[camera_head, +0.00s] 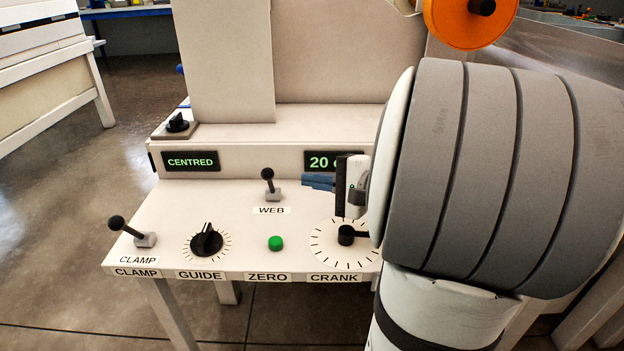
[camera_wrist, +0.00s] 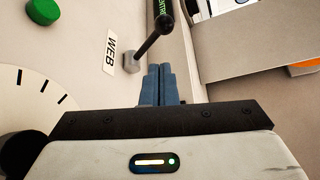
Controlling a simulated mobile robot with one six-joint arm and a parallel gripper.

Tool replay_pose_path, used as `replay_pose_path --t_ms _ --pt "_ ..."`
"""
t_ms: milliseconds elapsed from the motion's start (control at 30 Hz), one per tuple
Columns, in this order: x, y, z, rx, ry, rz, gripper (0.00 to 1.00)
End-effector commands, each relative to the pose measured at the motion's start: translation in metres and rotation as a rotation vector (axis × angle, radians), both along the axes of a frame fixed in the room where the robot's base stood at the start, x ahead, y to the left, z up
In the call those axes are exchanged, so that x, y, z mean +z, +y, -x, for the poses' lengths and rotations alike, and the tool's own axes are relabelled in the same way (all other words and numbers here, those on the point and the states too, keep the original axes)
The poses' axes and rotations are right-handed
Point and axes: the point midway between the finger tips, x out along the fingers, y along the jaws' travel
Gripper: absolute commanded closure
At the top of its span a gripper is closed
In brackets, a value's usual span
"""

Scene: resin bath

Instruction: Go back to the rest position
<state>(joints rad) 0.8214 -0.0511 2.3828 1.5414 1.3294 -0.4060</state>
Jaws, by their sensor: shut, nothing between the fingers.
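In the wrist view the fingers (camera_wrist: 160,80) point toward the WEB lever (camera_wrist: 152,45), whose black knob stands beyond and above the tips. I see a gap between the tips and the lever's base in that view. My large grey arm joint covers the right part of the panel in the head view.
The panel holds a CLAMP lever (camera_head: 128,231), a GUIDE knob (camera_head: 206,241), a green ZERO button (camera_head: 275,243) and a CRANK (camera_head: 346,235). Displays read CENTRED (camera_head: 191,161) and 20 with the rest hidden. An orange reel (camera_head: 455,22) is at top right. Open floor lies left.

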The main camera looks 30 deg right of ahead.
Motion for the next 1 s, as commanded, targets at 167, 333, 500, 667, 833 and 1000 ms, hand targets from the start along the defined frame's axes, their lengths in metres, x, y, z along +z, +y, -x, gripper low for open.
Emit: replay_pose_path --t_ms 167,333,500,667,833,1000 --pt "0.0 0.0 0.0 0.0 0.0 0.0 1.0" --pt "0.007 0.007 0.001 0.021 0.013 0.012 1.0" --pt "0.034 0.044 0.012 0.147 0.093 0.097 1.0" --pt "0.062 0.089 0.036 0.325 0.206 0.248 1.0" --pt "0.091 0.12 0.067 0.494 0.305 0.441 1.0" --pt "0.124 0.134 0.097 0.638 0.371 0.66 1.0"
